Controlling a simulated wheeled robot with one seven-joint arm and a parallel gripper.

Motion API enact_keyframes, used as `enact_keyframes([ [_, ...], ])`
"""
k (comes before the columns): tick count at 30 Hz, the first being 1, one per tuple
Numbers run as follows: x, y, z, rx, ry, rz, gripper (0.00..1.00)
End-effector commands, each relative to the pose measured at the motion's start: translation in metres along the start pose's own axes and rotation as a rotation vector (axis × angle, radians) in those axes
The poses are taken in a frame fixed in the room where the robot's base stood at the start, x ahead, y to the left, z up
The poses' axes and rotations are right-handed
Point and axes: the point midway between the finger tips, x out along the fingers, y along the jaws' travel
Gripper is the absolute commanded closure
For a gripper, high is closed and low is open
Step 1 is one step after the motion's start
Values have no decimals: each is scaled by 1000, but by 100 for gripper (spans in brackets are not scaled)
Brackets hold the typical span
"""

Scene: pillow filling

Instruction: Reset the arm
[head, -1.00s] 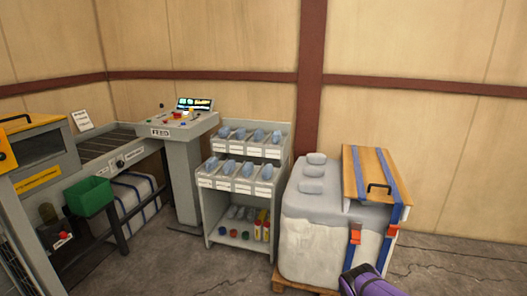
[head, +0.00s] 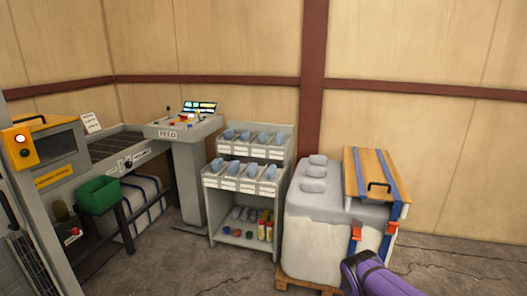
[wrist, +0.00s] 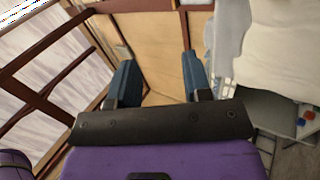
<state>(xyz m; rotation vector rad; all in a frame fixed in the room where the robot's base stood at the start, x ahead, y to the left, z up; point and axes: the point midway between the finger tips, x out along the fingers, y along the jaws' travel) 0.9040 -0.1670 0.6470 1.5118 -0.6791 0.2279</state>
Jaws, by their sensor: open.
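My gripper (wrist: 160,80) shows in the wrist view, with its two blue-grey fingers spread apart. Nothing is between the fingers. The view past them shows the wooden wall and brown beams, tilted. In the head view only a purple part of my arm shows at the bottom right, in front of the white bale; the fingers are not visible there.
A white bale (head: 318,245) with strapped wooden board (head: 371,185) stands right of centre. A grey rack (head: 240,217) with labelled bins stands beside it. A control console (head: 184,128), a conveyor machine (head: 55,182) and a green bin (head: 98,195) are left. Floor at right is clear.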

Motion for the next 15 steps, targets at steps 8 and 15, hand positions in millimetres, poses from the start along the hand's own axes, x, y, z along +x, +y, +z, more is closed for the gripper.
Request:
enact_keyframes([
  [8,76,18,-14,91,-47,-78,55],
  [15,170,56,-31,231,-118,-197,55],
])
